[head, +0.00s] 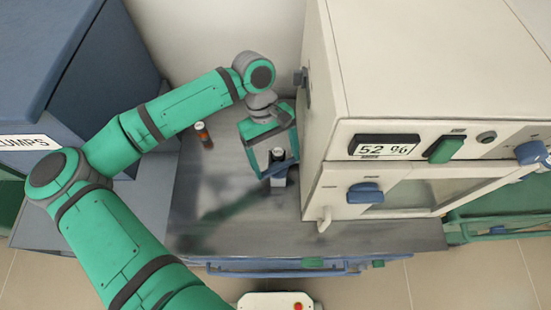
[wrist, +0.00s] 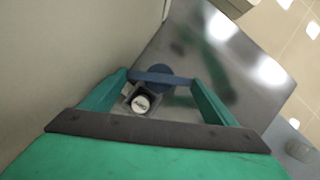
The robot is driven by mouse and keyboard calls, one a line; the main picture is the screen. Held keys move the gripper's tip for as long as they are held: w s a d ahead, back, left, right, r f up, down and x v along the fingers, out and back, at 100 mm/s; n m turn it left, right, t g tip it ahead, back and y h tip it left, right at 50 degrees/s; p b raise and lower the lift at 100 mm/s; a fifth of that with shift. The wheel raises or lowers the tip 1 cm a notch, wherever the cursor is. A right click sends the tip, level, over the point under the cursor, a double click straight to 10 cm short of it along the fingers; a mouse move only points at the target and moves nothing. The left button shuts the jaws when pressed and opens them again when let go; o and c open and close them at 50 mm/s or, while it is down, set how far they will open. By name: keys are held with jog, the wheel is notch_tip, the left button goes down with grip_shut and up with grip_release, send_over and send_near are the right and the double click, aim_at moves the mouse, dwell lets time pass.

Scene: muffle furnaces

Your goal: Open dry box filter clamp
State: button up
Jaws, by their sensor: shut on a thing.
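The dry box is the beige cabinet (head: 400,60) at the right of the head view, with a display reading 52 %. My gripper (head: 279,167) points down beside its left wall, above the metal bench. Its two green fingers are apart, with a blue bar (wrist: 147,76), which looks like the filter clamp, held across between their tips in the wrist view. The bar has a round blue part in its middle. The fingers partly hide the fitting in the head view (head: 278,182).
The metal bench (head: 220,225) is mostly bare in front of the gripper. A blue cabinet (head: 50,50) is at the left. The dry box wall is close on the gripper's right.

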jog(key=shift+d+m, duration=0.1)
jog(key=shift+m, duration=0.4)
jog(key=shift+w, duration=0.15)
jog(key=shift+d+y, duration=0.15)
jog(key=shift+y, duration=0.15)
jog(key=o, duration=1)
jog(key=shift+a, duration=0.2)
jog(key=shift+o, duration=0.2)
jog(key=shift+s, duration=0.2)
jog(key=shift+w+d, duration=0.1)
jog(key=shift+d, duration=0.15)
jog(key=shift+a, duration=0.15)
